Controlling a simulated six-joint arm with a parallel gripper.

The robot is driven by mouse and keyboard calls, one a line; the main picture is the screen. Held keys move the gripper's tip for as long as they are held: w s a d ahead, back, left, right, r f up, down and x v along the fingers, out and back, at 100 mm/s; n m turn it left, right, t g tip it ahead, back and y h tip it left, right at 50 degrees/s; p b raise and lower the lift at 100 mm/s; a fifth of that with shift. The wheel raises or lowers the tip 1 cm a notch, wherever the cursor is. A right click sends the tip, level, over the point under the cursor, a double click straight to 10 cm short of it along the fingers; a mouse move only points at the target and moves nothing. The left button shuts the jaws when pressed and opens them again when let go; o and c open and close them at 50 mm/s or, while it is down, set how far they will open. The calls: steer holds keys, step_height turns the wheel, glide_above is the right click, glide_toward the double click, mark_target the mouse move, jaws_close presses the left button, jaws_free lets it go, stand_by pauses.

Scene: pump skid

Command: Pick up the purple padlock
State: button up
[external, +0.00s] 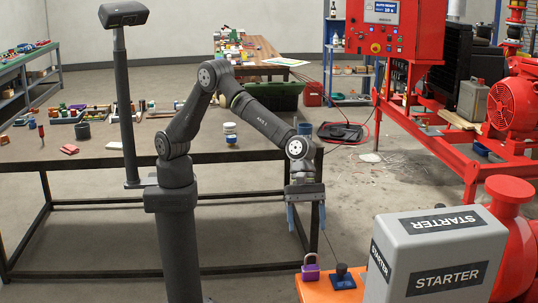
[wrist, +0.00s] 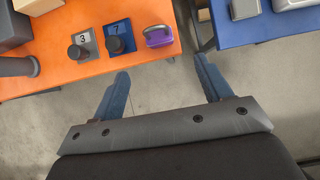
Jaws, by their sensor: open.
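The purple padlock (external: 311,268) stands on the orange surface (external: 318,291) near its left corner in the external view. In the wrist view the padlock (wrist: 158,37) is near the right edge of the orange surface (wrist: 90,72), with its pale metal shackle showing. My gripper (external: 306,222) hangs above and a little left of the padlock in the external view, pointing down. In the wrist view my gripper (wrist: 163,72) has its two blue fingers wide apart with nothing between them. The padlock lies beyond the fingertips, not touching them.
A black knob on a blue plate marked 7 (wrist: 118,42) sits beside the padlock, with another knob on a grey plate marked 3 (wrist: 80,48) beyond it. The grey starter box (external: 432,255) stands close by. A blue surface (wrist: 245,27) lies right, across a gap.

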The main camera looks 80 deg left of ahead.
mark_target(311, 265)
steer(key=x, duration=1.4)
steer(key=shift+w, duration=0.1)
steer(key=shift+r, duration=0.1)
steer(key=c, duration=1.1)
steer(key=shift+c, duration=0.2)
steer(key=shift+r, duration=0.1)
